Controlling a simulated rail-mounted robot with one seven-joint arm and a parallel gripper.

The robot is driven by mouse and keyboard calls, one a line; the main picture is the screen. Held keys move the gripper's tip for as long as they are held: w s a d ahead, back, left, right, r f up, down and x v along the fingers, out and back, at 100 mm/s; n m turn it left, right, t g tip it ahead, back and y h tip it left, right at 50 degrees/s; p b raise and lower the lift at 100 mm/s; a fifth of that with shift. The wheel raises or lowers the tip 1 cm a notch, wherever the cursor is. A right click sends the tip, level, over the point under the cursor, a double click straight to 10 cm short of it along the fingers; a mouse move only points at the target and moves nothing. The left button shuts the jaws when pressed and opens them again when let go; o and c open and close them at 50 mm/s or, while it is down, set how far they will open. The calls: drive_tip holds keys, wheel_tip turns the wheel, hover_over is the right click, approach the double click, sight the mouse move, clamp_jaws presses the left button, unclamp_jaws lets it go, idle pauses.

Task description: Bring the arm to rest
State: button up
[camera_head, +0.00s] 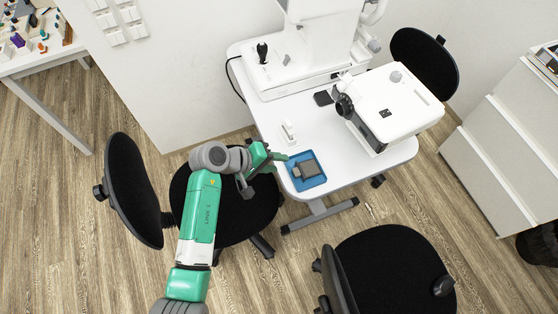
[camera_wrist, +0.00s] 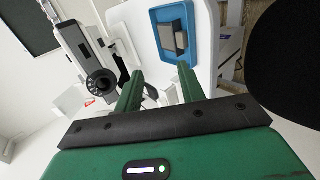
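My green arm (camera_head: 203,215) reaches up from the bottom, over a black chair, to the near left edge of the white table (camera_head: 270,120). My gripper (camera_head: 280,157) is beside that edge, left of a blue tray (camera_head: 296,184). In the wrist view my gripper (camera_wrist: 160,70) shows two green fingers spread apart with nothing held between them. The blue tray also shows in the wrist view (camera_wrist: 163,14), ahead of the right finger, with a dark grey block (camera_wrist: 180,40) in it.
A small white item (camera_head: 288,132) stands on the table just beyond my gripper. A white machine (camera_head: 395,107) and a larger one (camera_head: 300,60) stand farther back. Black chairs (camera_head: 135,190) (camera_head: 395,270) surround the table. White drawers (camera_head: 505,140) stand at right.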

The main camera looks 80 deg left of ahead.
idle(0.8)
drive_tip(key=w+d+r+m+t+y, duration=0.1)
drive_tip(key=w+d+r+m, duration=0.25)
drive_tip(key=w+r, duration=0.6)
drive_tip(key=w+d+r+m+t+y, duration=0.15)
drive_tip(key=w+r+m, duration=0.25)
drive_tip(key=w+r, duration=0.5)
drive_tip(key=w+d+r+m+t, duration=0.2)
drive_tip(key=w+d+r+m, duration=0.1)
drive_tip(key=d+r, duration=0.5)
drive_tip(key=w+d+r+m+t, duration=0.2)
drive_tip(key=w+d+r+m, duration=0.15)
drive_tip(key=d+r, duration=0.45)
drive_tip(key=s+d+r+m+t+h, duration=0.2)
drive_tip(key=s+d+r+m+t, duration=0.15)
drive_tip(key=d+r, duration=0.8)
drive_tip(key=s+d+r+m+t+h, duration=0.25)
drive_tip(key=s+d+r+t, duration=0.25)
drive_tip(key=d+r, duration=0.65)
wheel_tip(320, 180, up, 31)
drive_tip(key=a+p, duration=0.2)
drive_tip(key=p, duration=2.6)
drive_tip(key=shift+a+f+y, duration=0.15)
drive_tip(key=shift+a+y, duration=0.15)
drive_tip(key=shift+a, duration=0.1)
